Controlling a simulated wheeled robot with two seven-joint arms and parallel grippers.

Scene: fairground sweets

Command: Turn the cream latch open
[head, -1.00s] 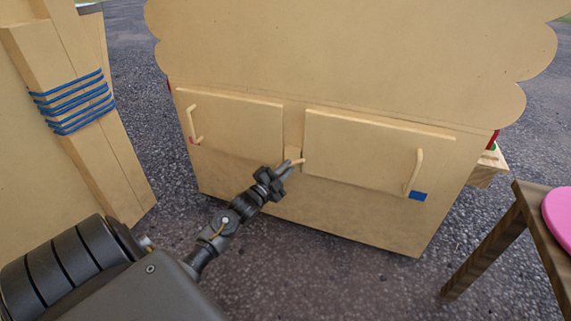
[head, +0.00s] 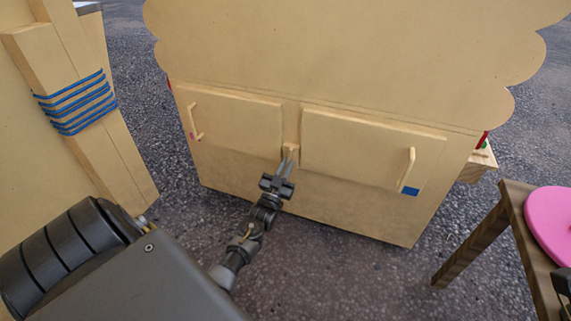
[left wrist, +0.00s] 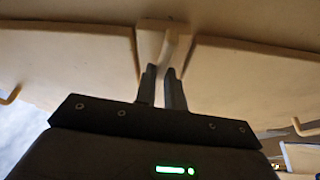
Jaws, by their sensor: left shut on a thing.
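The cream latch (head: 291,150) sits on the front of the pale wooden stall (head: 300,205), between its two doors. It also shows in the left wrist view (left wrist: 170,46), where its lever runs down between my fingers from a small block. My left gripper (head: 286,164) reaches it from below and is shut on the lever, one finger on each side. In the head view the lever is partly hidden by the fingers. The left door (head: 235,120) and the right door (head: 365,148) look closed.
Each door has a bar handle, left (head: 194,122) and right (head: 407,170). A blue square (head: 410,190) is below the right handle. A brown table (head: 512,225) with a pink disc (head: 550,222) stands at right. A wooden post with blue rope (head: 82,108) stands at left.

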